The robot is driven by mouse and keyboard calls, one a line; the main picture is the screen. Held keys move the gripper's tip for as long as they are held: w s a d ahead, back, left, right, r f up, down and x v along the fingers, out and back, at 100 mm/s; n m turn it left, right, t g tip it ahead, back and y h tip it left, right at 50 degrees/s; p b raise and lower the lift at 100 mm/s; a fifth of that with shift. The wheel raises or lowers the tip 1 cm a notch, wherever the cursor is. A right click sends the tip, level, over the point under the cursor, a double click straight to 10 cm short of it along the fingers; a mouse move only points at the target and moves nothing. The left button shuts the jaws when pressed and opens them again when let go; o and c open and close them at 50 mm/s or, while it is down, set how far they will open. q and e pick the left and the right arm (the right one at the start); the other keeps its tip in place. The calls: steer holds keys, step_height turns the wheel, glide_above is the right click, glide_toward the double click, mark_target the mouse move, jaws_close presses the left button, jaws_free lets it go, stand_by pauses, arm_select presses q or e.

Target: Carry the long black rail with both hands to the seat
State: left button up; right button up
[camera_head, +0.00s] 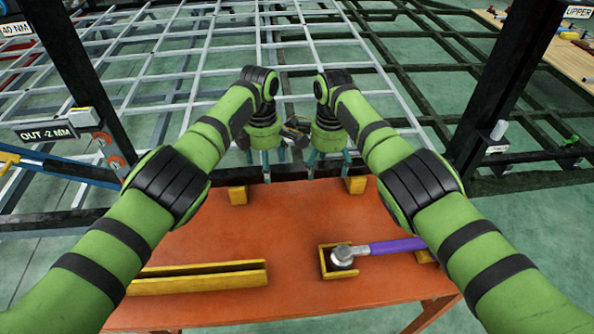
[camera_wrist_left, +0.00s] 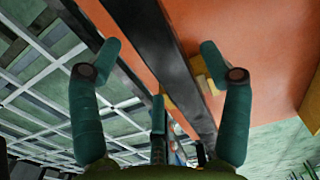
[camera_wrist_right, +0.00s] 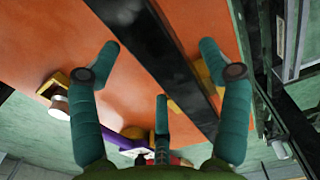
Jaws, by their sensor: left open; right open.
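The long black rail shows in the left wrist view (camera_wrist_left: 165,52) and in the right wrist view (camera_wrist_right: 160,50), running slantwise past the fingers. It lies at the far edge of the orange table (camera_head: 215,240), beside or on yellow blocks (camera_head: 355,184) (camera_head: 237,195). My right gripper (camera_head: 329,163) is open in the same way, close beside the left. I cannot tell which part is the seat.
A yellow trough (camera_head: 197,278) lies on the table at front left. Dark posts (camera_head: 500,85) stand at both sides. A pale metal lattice (camera_head: 215,60) spreads beyond the table.

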arm_select(q)
steer(key=shift+f, duration=0.65)
arm_select(e)
steer(key=shift+f, duration=0.6)
arm_select(q)
jaws_close()
arm_select(e)
jaws_close()
arm_select(q)
steer(key=shift+r, duration=0.15)
arm_select(e)
steer(key=shift+w+r, duration=0.1)
steer(key=shift+r, duration=0.1)
